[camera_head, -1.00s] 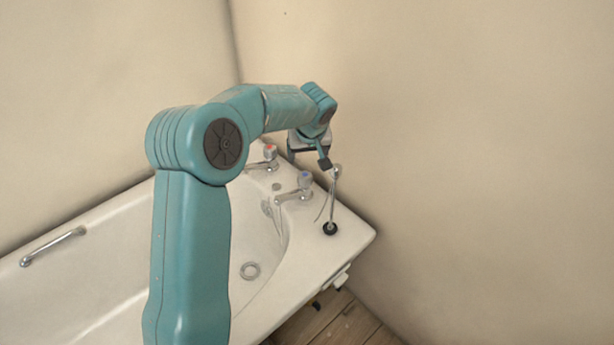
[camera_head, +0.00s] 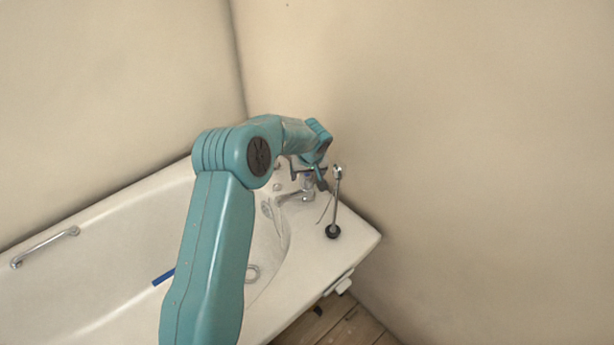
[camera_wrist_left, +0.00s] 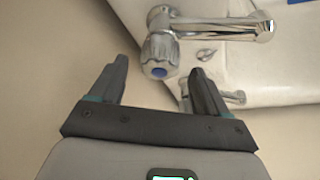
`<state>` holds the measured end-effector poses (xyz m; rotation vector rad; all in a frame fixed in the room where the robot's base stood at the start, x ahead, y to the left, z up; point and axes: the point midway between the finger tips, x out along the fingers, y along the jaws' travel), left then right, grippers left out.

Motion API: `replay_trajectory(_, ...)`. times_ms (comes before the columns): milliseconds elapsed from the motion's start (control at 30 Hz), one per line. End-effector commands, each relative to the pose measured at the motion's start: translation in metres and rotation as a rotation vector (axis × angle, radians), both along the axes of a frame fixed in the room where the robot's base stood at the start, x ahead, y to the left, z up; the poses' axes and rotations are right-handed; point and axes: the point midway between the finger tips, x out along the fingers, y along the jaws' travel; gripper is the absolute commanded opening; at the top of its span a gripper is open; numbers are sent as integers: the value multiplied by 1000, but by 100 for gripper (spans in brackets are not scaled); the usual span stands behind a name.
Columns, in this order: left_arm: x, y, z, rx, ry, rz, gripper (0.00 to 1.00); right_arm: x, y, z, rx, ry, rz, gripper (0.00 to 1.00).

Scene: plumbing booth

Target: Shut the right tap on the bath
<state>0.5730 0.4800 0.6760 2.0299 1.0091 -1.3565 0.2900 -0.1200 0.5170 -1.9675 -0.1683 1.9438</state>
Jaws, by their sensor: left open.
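The right tap (camera_head: 305,192) is chrome with a blue-marked knob and stands on the bath's end ledge. In the left wrist view its knob (camera_wrist_left: 160,56) lies ahead of my fingers, roughly in line with the gap between them, with the spout pointing right. My left gripper (camera_head: 307,171) is over this tap; its open fingers also show in the left wrist view (camera_wrist_left: 158,70). My arm and gripper mostly hide the other tap. The white bath (camera_head: 85,270) fills the left and middle. My right gripper is not in view.
A thin chrome stand with a black base (camera_head: 333,231) rises from the ledge just right of the tap, close to my gripper. A grab rail (camera_head: 45,247) is on the bath's rim. A blue bar (camera_head: 163,277) shows partly behind my arm. Walls close the corner behind.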

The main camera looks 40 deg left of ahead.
Motion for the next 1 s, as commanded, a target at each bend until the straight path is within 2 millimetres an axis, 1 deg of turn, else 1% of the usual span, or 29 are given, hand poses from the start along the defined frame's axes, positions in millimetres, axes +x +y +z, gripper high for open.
replay_trajectory(33,2,3,-10,0,1,0,76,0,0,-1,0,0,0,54)
replay_trajectory(200,8,9,-25,0,0,0,76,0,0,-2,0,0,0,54)
replay_trajectory(533,9,11,-28,1,-1,0,76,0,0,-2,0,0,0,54)
replay_trajectory(567,9,11,-28,1,-1,0,70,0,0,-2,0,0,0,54)
replay_trajectory(600,9,11,-28,1,-1,0,57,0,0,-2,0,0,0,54)
replay_trajectory(667,9,11,-28,1,-1,0,37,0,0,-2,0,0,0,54)
replay_trajectory(700,9,11,-28,1,-1,0,24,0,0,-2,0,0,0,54)
replay_trajectory(733,9,11,-28,1,-1,0,22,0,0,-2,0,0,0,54)
replay_trajectory(1000,9,11,-28,1,0,-20,22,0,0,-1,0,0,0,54)
